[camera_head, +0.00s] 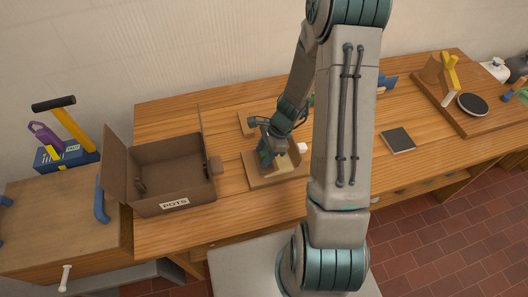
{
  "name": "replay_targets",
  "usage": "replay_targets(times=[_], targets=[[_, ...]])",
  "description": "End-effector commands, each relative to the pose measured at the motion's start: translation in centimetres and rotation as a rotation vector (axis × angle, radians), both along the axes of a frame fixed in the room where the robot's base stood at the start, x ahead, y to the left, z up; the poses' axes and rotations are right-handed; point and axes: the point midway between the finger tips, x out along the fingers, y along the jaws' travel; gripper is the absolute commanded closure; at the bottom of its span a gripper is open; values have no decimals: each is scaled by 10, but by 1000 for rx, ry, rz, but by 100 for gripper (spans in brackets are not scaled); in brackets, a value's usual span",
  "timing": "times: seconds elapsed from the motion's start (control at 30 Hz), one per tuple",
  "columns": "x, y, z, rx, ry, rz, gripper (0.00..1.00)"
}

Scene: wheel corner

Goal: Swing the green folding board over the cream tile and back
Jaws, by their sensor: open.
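My gripper (269,161) is open and points down over a small brown wooden base (262,182) in the middle of the bench. A cream piece (285,163), likely the cream tile, shows on that base just right of the fingers. I cannot tell whether the fingers touch anything. No green folding board can be made out clearly; a sliver of green (311,99) shows beside my arm further back. My arm hides much of the area behind and to the right of the base.
An open brown box (174,205) labelled POTS stands left of the base. A dark square (397,139) lies to the right, with bare bench around it. A wooden board (446,105) with a black disc (473,104) is at the far right. A blue toolbox (62,158) stands far left.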

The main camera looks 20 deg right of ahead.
Motion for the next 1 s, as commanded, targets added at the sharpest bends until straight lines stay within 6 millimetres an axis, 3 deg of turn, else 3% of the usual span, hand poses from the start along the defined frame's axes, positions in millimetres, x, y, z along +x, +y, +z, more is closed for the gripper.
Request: replay_targets(times=[0.2,0.37,0.57,1.0], targets=[[0,0,0,0,0,0,55],[0,0,0,0,0,0,98],[0,-1,-3,15,1,-1,97],[0,-12,-10,241,2,-1,97]])
